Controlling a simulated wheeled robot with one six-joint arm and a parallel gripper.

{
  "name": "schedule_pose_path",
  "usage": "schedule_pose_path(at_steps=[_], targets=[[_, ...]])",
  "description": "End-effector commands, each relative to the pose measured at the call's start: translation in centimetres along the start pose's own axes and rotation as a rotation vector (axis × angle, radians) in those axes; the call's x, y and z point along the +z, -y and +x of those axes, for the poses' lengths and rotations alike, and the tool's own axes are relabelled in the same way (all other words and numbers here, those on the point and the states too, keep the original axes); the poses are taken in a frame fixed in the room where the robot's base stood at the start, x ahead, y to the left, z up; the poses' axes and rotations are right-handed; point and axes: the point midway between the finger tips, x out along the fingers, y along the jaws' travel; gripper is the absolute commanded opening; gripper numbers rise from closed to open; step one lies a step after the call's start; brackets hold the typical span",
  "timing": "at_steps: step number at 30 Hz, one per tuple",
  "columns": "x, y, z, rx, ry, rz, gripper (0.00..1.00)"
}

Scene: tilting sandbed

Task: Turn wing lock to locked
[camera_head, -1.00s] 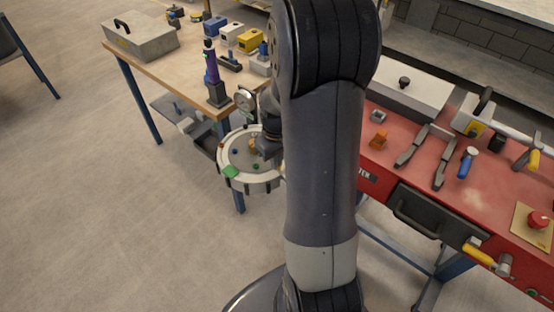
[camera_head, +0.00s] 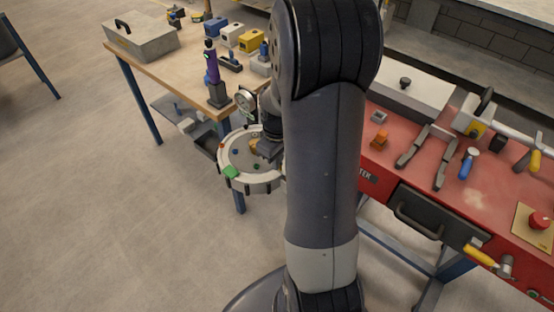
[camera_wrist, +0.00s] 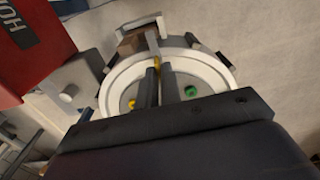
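The round sandbed has a white rim (camera_head: 252,184) and a grey bed; its rim also shows in the wrist view (camera_wrist: 113,91). My gripper (camera_head: 264,151) is low over the right part of the bed. In the wrist view my two dark fingers (camera_wrist: 159,73) point at the bed with a narrow gap between them. A small yellow part (camera_wrist: 157,64) shows at the fingertips, mostly hidden by them. I cannot tell whether it is the wing lock or whether the fingers touch it. No wing lock shows clearly elsewhere.
A green piece (camera_head: 230,172) is at the rim's front left. A wooden workbench (camera_head: 185,88) is behind left, a red bench (camera_head: 413,172) on the right. Open floor lies in front left.

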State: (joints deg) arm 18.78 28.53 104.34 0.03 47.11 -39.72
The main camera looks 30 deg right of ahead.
Motion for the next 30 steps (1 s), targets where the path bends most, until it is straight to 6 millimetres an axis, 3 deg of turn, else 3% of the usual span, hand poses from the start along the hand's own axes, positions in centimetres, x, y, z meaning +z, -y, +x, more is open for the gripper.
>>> schedule_pose_path(at_steps=[7, 17, 30], targets=[[0.0, 0.0, 0.0, 0.0, 0.0, 0.001, 0.26], [-0.1, 0.0, -0.7, 0.002, -0.002, 0.002, 0.26], [-0.1, -0.1, -8.7, 0.003, -0.004, 0.001, 0.26]])
